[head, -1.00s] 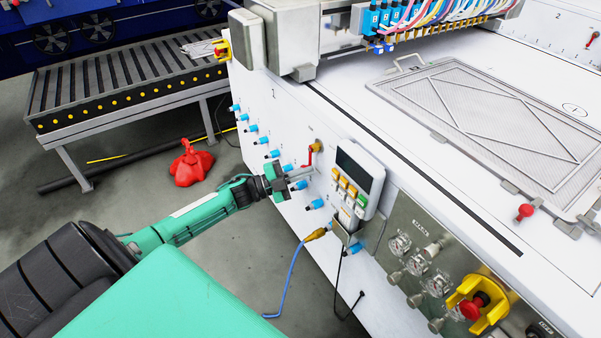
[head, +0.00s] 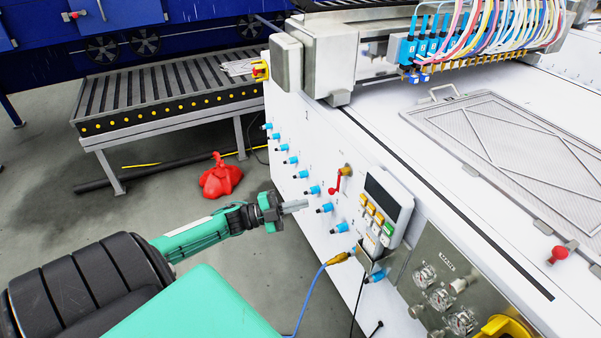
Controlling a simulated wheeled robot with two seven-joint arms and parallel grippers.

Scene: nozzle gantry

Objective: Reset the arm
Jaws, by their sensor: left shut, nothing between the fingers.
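My left arm comes in from the lower left, with a green forearm and a dark shoulder. My left gripper (head: 294,206) is shut and empty. It is in front of the white machine's side panel, left of and below the red-handled valve (head: 340,179). A gap appears between the fingertips and the valve handle, though the exact depth is hard to judge. My right gripper is not in view.
The white machine (head: 318,135) fills the right side, with a row of blue fittings (head: 292,160) and a control pendant (head: 385,207). A blue cable (head: 312,292) hangs below. A roller conveyor (head: 165,90) and a red bag (head: 220,177) stand behind. Grey floor is open at left.

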